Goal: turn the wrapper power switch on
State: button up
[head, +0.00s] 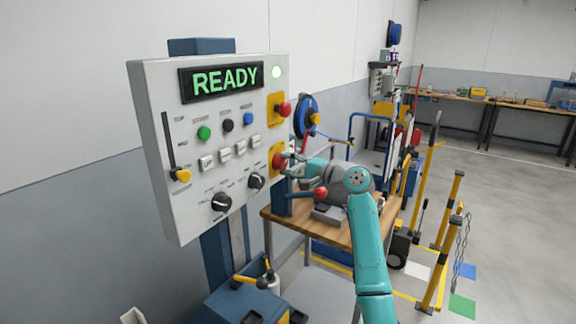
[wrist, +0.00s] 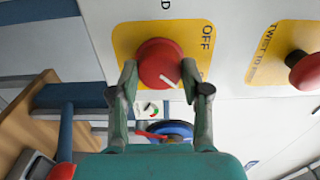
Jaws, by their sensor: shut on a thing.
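The power switch is a red round knob (head: 277,160) on a yellow plate at the lower right edge of the grey control panel (head: 150,90). My gripper (head: 289,165) reaches it from the right. In the wrist view, my gripper (wrist: 160,78) has one finger on each side of the red knob (wrist: 158,60), shut on it. The knob's white mark points down and to the right in that view, away from the word OFF on the yellow plate (wrist: 124,38). Part of the plate's lettering is hidden by the right finger. The panel display (head: 221,82) reads READY in green.
A red mushroom button (head: 283,109) on another yellow plate sits just above the switch. A lit pale-green lamp (head: 277,72) is at the panel's upper right. Black knobs and coloured buttons fill the panel. A wooden workbench (head: 340,232) with a vise stands behind my arm.

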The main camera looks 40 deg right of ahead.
dwell(0.4)
jog(key=o, duration=1.2)
jog(key=shift+c, duration=0.2)
jog(key=shift+s+d, duration=0.1)
jog(key=v, duration=1.1)
jog(key=shift+s, duration=0.4)
jog(key=shift+d, duration=0.1)
